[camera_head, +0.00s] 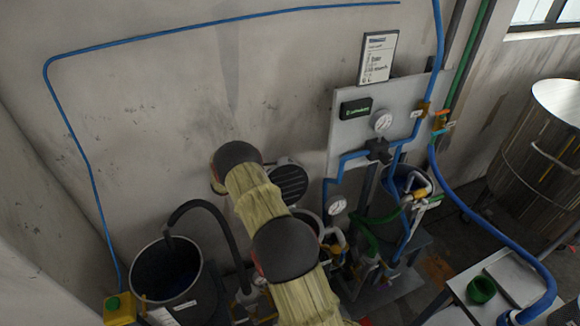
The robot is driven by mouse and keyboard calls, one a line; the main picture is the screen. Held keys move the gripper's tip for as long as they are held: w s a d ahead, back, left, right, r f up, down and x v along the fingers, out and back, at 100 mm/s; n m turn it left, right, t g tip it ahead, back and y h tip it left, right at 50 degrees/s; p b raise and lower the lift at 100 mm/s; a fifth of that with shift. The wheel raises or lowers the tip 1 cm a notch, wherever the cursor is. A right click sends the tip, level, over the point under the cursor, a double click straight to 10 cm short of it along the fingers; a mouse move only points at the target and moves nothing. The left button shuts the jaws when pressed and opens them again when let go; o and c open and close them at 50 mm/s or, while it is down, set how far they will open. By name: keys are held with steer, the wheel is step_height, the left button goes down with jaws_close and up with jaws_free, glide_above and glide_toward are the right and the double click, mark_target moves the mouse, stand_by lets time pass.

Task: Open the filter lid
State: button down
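A dark round ribbed disc with a pale rim (288,183), which looks like the filter lid, stands tilted up near the wall, just right of my arm. Below it is a round vessel (311,216) that looks like the filter housing. My arm hides much of this vessel, so I cannot tell how the disc joins it. My arm, in a yellowish sleeve with dark joints, rises from the bottom middle and bends down behind its upper joint. My gripper is hidden, so I see neither its fingers nor any contact with the lid.
A black bucket (146,264) with a dark hose stands at the left. A gauge panel (345,135) with blue pipes is right of the arm. A steel drum (535,150) and a table with a green cup (481,290) are at the right.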

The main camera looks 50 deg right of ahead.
steer(key=c, duration=2.1)
jaws_free()
steer(key=shift+w+r, duration=0.25)
steer(key=shift+r, duration=0.4)
steer(key=shift+o, duration=1.1)
steer(key=shift+f, duration=0.25)
steer(key=shift+s+f, duration=0.1)
steer(key=v, duration=1.2)
steer(key=b+v, duration=0.2)
steer(key=v, duration=0.7)
steer(key=shift+b, duration=0.35)
